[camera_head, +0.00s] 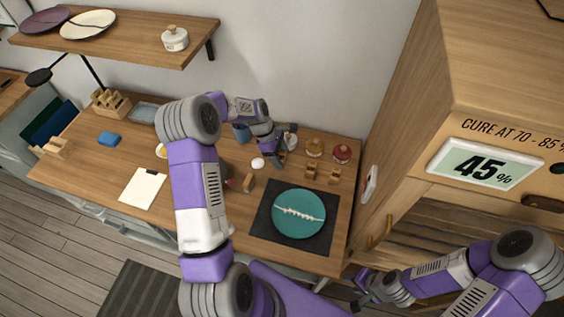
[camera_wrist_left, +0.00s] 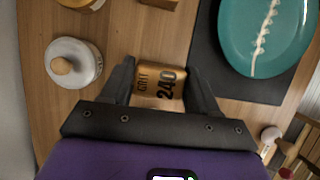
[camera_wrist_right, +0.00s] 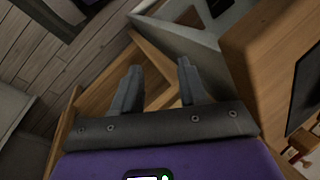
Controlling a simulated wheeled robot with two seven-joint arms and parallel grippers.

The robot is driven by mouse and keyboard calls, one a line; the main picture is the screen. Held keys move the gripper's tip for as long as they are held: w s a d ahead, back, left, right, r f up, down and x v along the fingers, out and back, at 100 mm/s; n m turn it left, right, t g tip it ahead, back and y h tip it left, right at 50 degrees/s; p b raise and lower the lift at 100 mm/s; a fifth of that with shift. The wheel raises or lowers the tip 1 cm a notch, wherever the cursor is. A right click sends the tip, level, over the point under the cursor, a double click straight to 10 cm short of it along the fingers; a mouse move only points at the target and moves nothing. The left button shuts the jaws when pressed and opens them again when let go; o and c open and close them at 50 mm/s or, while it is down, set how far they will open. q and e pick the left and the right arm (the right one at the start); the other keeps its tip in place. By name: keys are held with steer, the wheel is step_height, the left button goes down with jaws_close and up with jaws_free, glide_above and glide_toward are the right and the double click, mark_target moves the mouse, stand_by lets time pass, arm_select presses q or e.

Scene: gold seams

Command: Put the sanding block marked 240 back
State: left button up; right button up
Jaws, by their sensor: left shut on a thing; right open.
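The sanding block marked 240 (camera_wrist_left: 158,85) is a small tan block with "GRIT 240" on its face, between the fingers of my left gripper (camera_wrist_left: 158,88) in the left wrist view. My left gripper is shut on it. In the head view my left gripper (camera_head: 282,152) is over the back of the table, and the block is largely hidden there. I cannot tell whether the block touches the table. Two similar small wooden blocks (camera_head: 310,172) (camera_head: 334,175) stand to its right. My right gripper (camera_wrist_right: 155,88) is open and empty, low beside the wooden cabinet.
A teal plate (camera_head: 299,207) with a pale seam lies on a dark mat (camera_head: 262,226). A white lidded jar (camera_wrist_left: 74,62), an amber jar (camera_head: 314,148) and a red jar (camera_head: 341,154) stand close by. The cabinet (camera_head: 400,150) with its 45% display bounds the right side.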

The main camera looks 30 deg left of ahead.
arm_select(q)
steer(key=shift+w+f, duration=0.1)
steer(key=shift+f, duration=2.15)
steer(key=shift+f, duration=0.15)
steer(key=o, duration=0.9)
steer(key=shift+o, duration=0.2)
steer(key=v, duration=1.2)
steer(key=shift+r, duration=0.2)
